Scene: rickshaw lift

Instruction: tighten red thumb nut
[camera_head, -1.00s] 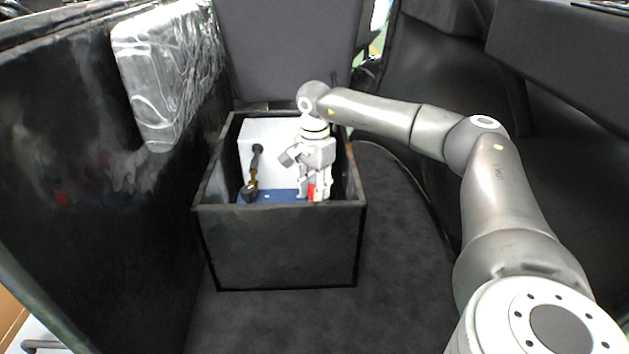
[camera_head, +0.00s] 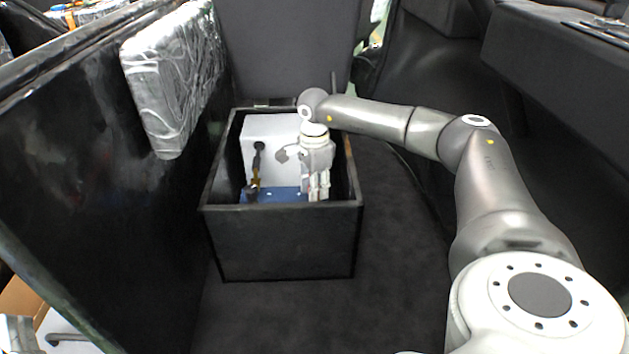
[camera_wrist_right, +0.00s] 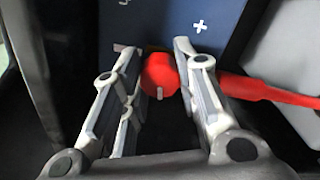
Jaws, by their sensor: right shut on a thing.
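The red thumb nut (camera_wrist_right: 160,74) shows in the right wrist view, between the fingertips of my right gripper (camera_wrist_right: 155,72). A red lead runs from it to the right. It sits at the edge of a blue battery (camera_wrist_right: 178,22), which has a white plus mark on top. In the head view my right gripper (camera_head: 318,190) points down inside the black box, at the right end of the blue battery (camera_head: 282,194). The fingers are shut on the red nut. The nut cannot be made out in the head view.
The black open box (camera_head: 285,243) has raised walls around the battery and gripper. A white block (camera_head: 277,135) stands at its back, and a dark cable (camera_head: 256,168) rises at the battery's left end. A plastic-wrapped pad (camera_head: 175,80) leans on the left wall.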

